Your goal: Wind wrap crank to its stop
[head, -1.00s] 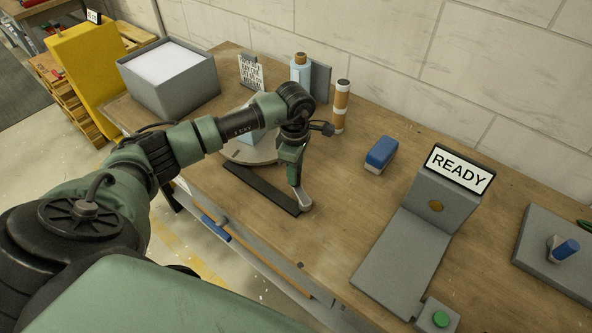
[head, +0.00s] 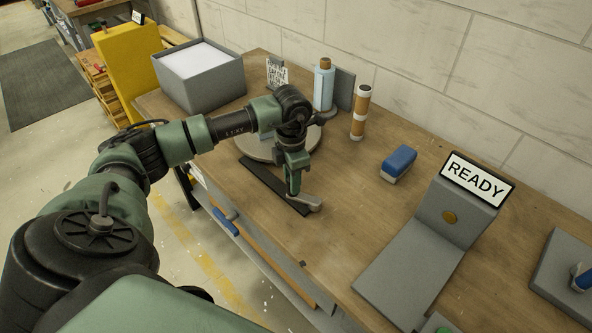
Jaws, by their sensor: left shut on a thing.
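The wrap unit shows as a pale round turntable (head: 250,148) with a dark bar (head: 262,183) in front of it on the bench. A short grey crank piece (head: 313,203) shows at the near end of the bar. My left gripper (head: 293,191) points down there and is shut on the crank; its fingertips and the exact grip are partly hidden. My left forearm and wrist cover part of the turntable and what stands on it. My right gripper is not in view.
A blue-capped block (head: 398,163), a brown-and-white roll (head: 360,112) and a light blue bottle (head: 324,86) stand to the right and behind. A grey stand with a READY sign (head: 477,180) is at right. A grey paper box (head: 203,82) is at back left.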

